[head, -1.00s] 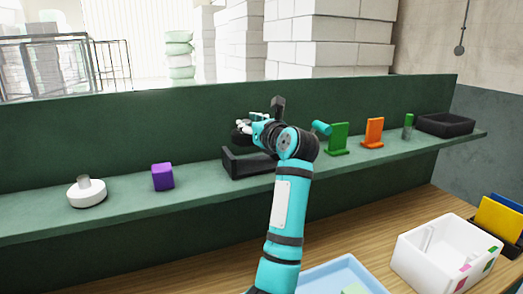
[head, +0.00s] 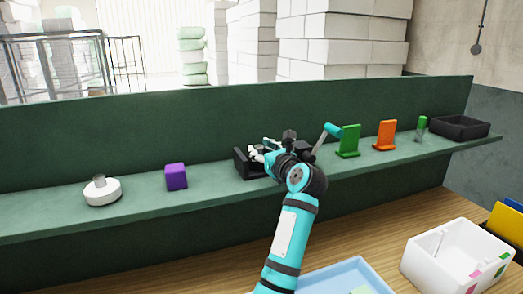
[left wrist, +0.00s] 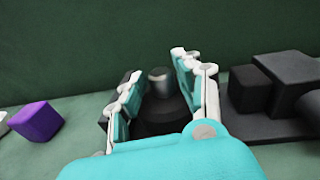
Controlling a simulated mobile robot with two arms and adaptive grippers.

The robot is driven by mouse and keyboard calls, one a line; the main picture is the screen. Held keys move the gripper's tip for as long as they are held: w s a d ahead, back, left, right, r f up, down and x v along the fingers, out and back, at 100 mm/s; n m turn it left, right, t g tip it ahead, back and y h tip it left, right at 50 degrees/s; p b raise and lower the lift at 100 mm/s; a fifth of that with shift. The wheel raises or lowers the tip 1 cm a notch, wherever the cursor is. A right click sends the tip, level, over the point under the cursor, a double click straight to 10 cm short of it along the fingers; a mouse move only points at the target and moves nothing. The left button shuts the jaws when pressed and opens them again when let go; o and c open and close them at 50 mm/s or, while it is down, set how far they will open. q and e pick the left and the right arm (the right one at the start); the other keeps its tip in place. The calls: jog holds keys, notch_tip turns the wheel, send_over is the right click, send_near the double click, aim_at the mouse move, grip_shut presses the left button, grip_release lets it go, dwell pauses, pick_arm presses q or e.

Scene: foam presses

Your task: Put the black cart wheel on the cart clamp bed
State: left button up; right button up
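The black cart wheel (left wrist: 160,116), a dark disc with a grey hub, sits between the fingers of my left gripper (left wrist: 157,88) in the left wrist view. The fingers straddle it and appear to touch its rim. In the head view my left gripper (head: 262,150) is low over the black clamp bed (head: 241,166) on the green shelf, and the wheel is hard to make out there. The clamp bed also shows right of the fingers in the left wrist view (left wrist: 265,128), with raised black blocks. Whether the wheel touches the bed cannot be told. My right gripper is not in view.
A teal handle (head: 332,130), green stand (head: 348,142), orange stand (head: 385,136) and black tray (head: 459,127) are to the right. A white bin (head: 430,260) stands below.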

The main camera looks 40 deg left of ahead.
pick_arm(q)
jog(key=shift+o, duration=1)
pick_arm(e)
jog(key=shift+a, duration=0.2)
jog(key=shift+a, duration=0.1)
pick_arm(q)
jog(key=shift+r, duration=0.25)
jog(key=b+v, duration=0.4)
jog(key=v, duration=0.8)
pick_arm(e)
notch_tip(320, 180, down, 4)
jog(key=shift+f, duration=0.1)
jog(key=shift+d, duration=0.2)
